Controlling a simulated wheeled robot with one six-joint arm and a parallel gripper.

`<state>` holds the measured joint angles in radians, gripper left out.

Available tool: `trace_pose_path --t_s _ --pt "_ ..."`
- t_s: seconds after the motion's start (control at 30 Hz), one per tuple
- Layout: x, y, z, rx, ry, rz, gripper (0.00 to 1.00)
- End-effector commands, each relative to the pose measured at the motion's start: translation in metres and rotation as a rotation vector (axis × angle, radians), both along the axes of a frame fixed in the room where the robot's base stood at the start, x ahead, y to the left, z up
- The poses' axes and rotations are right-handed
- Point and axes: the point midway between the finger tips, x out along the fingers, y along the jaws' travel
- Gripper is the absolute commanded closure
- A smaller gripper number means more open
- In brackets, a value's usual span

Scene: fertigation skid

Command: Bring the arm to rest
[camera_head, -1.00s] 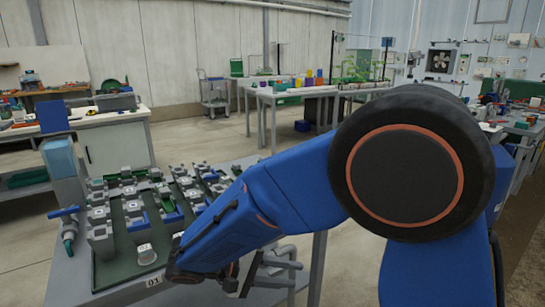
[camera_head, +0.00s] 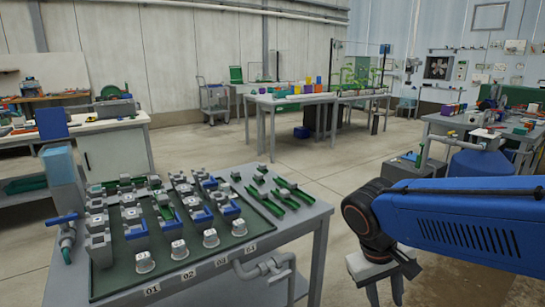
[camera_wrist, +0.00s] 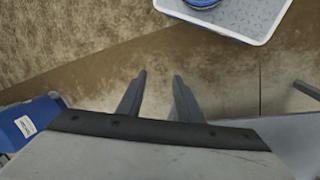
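My gripper (camera_head: 386,292) hangs at the lower right in the head view, to the right of the skid table and clear of it. Its fingertips are cut off by the lower picture edge there. In the wrist view my gripper (camera_wrist: 162,76) shows two dark fingers spread apart with only bare floor between them. It is open and holds nothing. My blue arm reaches in from the right edge of the head view, roughly level, with the gripper pointing down.
The skid table (camera_head: 310,222) carries a green tray (camera_head: 110,280) with several valve-like fittings and white-capped cups. A pipe (camera_head: 265,268) sticks out at its front. A white-rimmed tray (camera_wrist: 262,30) shows at the top of the wrist view. Open floor (camera_head: 290,158) lies behind.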

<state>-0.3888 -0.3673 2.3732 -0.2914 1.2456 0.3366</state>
Motion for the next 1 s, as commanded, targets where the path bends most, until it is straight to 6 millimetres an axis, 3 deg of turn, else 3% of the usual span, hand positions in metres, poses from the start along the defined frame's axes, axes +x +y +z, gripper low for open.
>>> trace_pose_path --t_s 0.2,0.5,1.0 --pt "-0.025 -0.021 0.006 0.145 -0.116 -0.044 0.67" --pt "-0.051 -0.036 0.013 0.28 -0.314 -0.083 0.67" --pt "-0.06 -0.04 0.017 0.32 -0.417 -0.094 0.67"
